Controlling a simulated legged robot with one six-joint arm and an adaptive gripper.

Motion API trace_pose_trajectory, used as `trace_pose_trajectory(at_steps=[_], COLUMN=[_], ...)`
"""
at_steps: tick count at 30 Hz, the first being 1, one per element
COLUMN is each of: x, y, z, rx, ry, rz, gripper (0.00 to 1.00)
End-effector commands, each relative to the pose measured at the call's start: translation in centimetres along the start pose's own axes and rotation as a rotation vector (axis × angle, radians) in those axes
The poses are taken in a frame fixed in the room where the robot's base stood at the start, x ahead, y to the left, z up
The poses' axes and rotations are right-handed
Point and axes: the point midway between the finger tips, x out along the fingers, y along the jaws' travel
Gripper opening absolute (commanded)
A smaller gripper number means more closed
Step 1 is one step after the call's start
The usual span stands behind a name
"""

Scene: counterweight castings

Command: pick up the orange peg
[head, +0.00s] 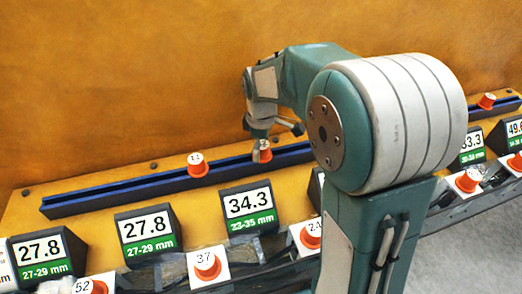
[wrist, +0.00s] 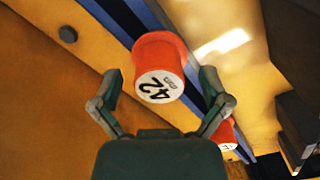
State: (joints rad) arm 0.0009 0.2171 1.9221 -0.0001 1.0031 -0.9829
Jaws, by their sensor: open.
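Several orange pegs with white numbered tops are in view. One orange peg (wrist: 160,62), marked 42 mm, stands between the two fingers of my gripper (wrist: 159,82) in the wrist view. In the head view that peg (head: 265,155) is at the blue rail, partly hidden by a finger. My gripper (head: 275,133) is open, its fingers on either side of the peg. I cannot tell whether they touch it. Another orange peg (head: 197,165) stands further left along the rail; a peg (wrist: 228,134) also shows lower right in the wrist view, partly hidden by a finger.
The blue rail (head: 110,196) runs along the orange-brown board. Dark blocks with number displays (head: 147,228) stand in front of it. Nearer are white plates with more pegs (head: 207,265). A peg (head: 487,101) stands at far right. An orange-brown wall (head: 120,80) rises behind.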

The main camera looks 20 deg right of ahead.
Motion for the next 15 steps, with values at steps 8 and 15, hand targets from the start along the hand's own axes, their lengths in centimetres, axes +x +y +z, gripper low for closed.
trace_pose_trajectory(at_steps=[8,15], x=[0.57,0.55], y=[0.00,0.00], z=[0.01,0.01], rx=[0.001,0.001], ry=[0.000,0.000], rz=[0.000,0.000], gripper=[0.96,0.07])
